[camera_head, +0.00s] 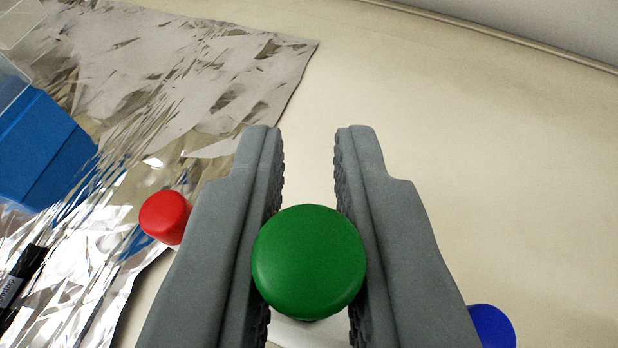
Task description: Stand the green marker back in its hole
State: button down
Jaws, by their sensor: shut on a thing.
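The green marker (309,262) shows its round green end between the two grey fingers of my gripper (307,215). My gripper is shut on it, with a ridged finger pad against each side. The marker points almost straight at the camera, so its length is mostly hidden behind its own end. A small white surface shows just below the green end. I cannot tell what it belongs to, and no hole shows in this view.
A red cap (165,217) is left of my left finger, and a blue cap (491,326) is at the lower right. Crumpled foil (215,75) covers the left, with a blue box (42,150) and a black object (22,280) there. The pale bench (470,150) is clear on the right.

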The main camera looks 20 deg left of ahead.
jog(key=shift+f, duration=0.15)
jog(key=shift+f, duration=0.9)
jog(key=shift+f, duration=0.2)
jog(key=c, duration=1.3)
grip_release()
jog(key=shift+c, duration=0.2)
jog(key=shift+r, duration=0.15)
notch_tip(320, 180, up, 10)
